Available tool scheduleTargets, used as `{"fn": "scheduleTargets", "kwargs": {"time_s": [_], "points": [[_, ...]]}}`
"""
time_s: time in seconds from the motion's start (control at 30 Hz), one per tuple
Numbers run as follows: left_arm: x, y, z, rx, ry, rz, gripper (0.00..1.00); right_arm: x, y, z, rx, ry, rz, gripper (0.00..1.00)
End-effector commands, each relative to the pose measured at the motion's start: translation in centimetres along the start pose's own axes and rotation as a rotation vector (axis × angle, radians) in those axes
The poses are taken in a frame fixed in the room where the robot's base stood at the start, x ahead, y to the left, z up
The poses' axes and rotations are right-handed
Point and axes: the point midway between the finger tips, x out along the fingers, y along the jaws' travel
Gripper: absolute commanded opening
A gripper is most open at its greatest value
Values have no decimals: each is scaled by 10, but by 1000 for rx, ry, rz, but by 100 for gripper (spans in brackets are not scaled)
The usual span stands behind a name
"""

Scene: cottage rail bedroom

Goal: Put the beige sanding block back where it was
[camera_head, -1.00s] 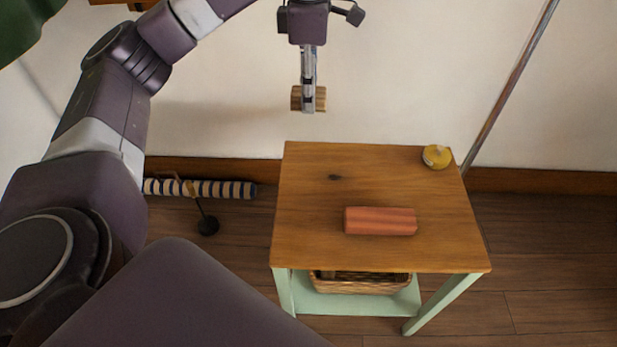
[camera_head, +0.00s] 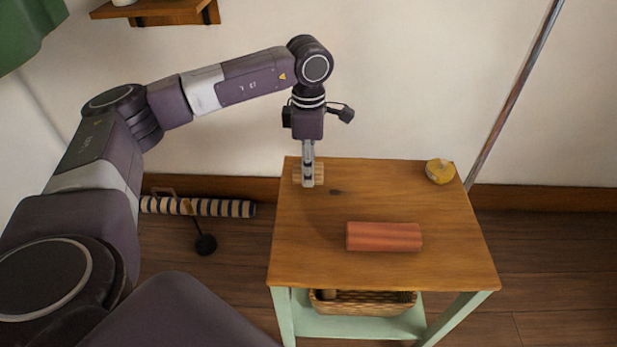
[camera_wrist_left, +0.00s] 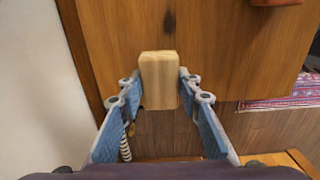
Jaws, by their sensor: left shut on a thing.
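The beige sanding block (camera_head: 298,175) is a small pale wooden-looking block at the back left corner of the small table's wooden top (camera_head: 390,195). My left gripper (camera_head: 308,182) points down from above and is shut on it. In the left wrist view the block (camera_wrist_left: 159,72) sits between the two blue-padded fingers of my left gripper (camera_wrist_left: 158,98), over the table's edge area. I cannot tell whether the block touches the tabletop or hangs just above it. My right gripper is not in view.
A reddish block (camera_head: 384,237) lies at the table's front middle. A round yellow item (camera_head: 440,171) is at the back right corner. A wicker basket (camera_head: 362,303) stands on the lower shelf. A striped roll (camera_head: 215,207) lies on the floor by the wall.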

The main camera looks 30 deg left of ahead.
Motion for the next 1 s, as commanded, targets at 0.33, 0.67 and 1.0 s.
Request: {"fn": "scheduleTargets", "kwargs": {"time_s": [0.33, 0.67, 1.0], "points": [[28, 0, 0, 0, -1, 1, 9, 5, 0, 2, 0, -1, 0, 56], [30, 0, 0, 0, 0, 0, 39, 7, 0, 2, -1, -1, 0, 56], [30, 0, 0, 0, 0, 0, 49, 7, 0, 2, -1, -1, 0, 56]]}}
